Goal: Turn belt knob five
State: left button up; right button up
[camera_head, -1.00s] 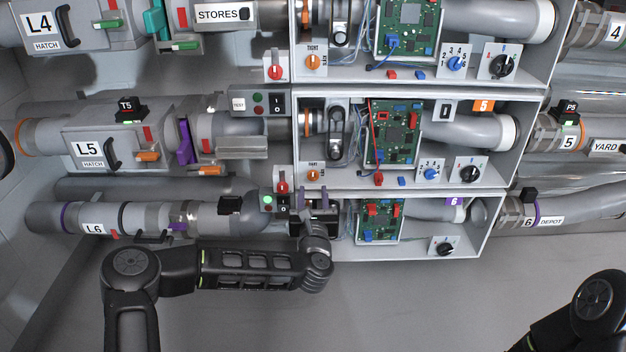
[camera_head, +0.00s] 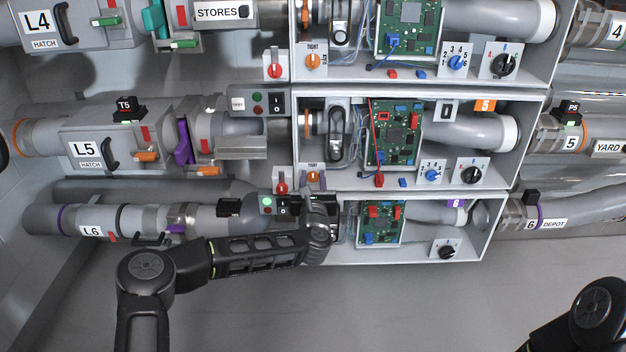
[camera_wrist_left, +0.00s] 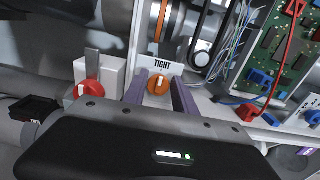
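Belt knob five is the orange knob (camera_head: 313,177) under a "TIGHT" label at the lower left of the row-five box in the head view. In the left wrist view the orange knob (camera_wrist_left: 158,85), with a pale pointer mark, sits below the "TIGHT" plate. My left gripper (camera_head: 317,190) is right in front of it, partly covering it in the head view. In the left wrist view the two fingers of the left gripper (camera_wrist_left: 160,82) stand apart, one on each side of the knob. I cannot tell whether they touch it. My right gripper is outside the views.
A red switch (camera_head: 281,187) on a white block is just left of the knob; it also shows in the left wrist view (camera_wrist_left: 92,90). A green circuit board (camera_head: 394,132) with wires is to the right. A blue dial (camera_head: 432,174) and a black dial (camera_head: 471,174) are farther right.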

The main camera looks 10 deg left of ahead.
pick_arm(q)
grip_shut()
jog(key=shift+m, duration=0.3)
jog(key=m, duration=0.2)
jog(key=shift+d+m, duration=0.15)
jog(key=shift+m, duration=0.15)
jog(key=m, duration=0.3)
jog(key=shift+d, duration=0.15)
jog(key=m, duration=0.6)
jog(key=shift+w+d+f+m, duration=0.1)
jog(key=shift+d+f+m, duration=0.1)
jog(key=shift+f+m, duration=0.15)
jog(key=m, duration=0.5)
jog(key=shift+f, duration=0.2)
